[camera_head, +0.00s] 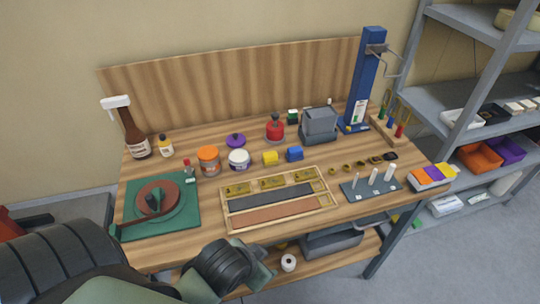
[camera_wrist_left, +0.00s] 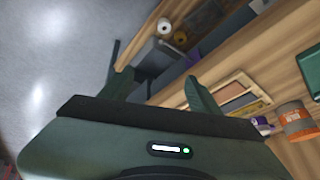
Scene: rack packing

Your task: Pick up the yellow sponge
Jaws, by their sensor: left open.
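A flat yellow piece (camera_head: 445,170) lies in a grey tray at the right end of the bench; I cannot tell which of the two is the sponge. My left gripper is partly seen low in front of the bench's front edge in the head view. In the left wrist view its two fingers (camera_wrist_left: 160,90) are apart with nothing between them. My right gripper is not in view.
A wooden tray (camera_head: 227,220) with dark and brown strips lies mid-bench. Jars, a red can (camera_head: 275,128) and a grey box (camera_head: 319,123) stand behind. A lower shelf with a white roll (camera_head: 288,263) lies under the bench.

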